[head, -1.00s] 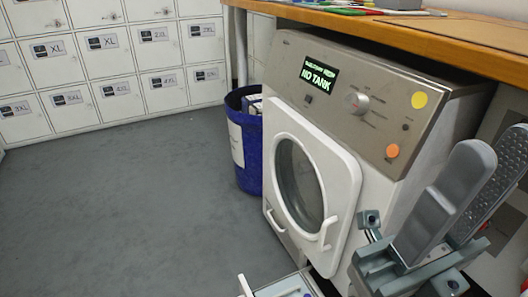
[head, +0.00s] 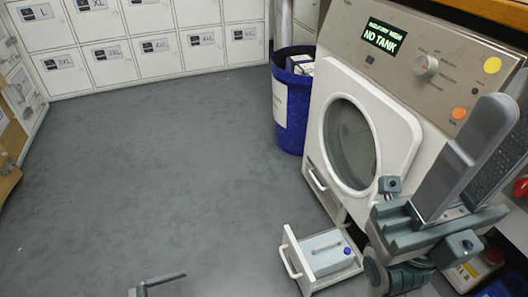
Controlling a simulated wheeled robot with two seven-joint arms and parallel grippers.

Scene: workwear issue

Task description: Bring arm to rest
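My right gripper (head: 490,155) is in the head view at the right, in front of the washing machine's control panel. Its two fingers point up and stand apart, with nothing seen between them. At the bottom edge, a small grey-green part, likely of my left gripper (head: 158,285), shows over the floor. Most of it is out of the picture, so its fingers cannot be judged.
The white washer (head: 400,135) has its round door shut and its display reads NO TANK. A low drawer (head: 292,255) stands open, holding a grey tank (head: 326,254) with a blue cap. A blue bin (head: 289,125) stands beside the washer. Lockers (head: 110,65) line the back. Grey floor (head: 170,170) is clear.

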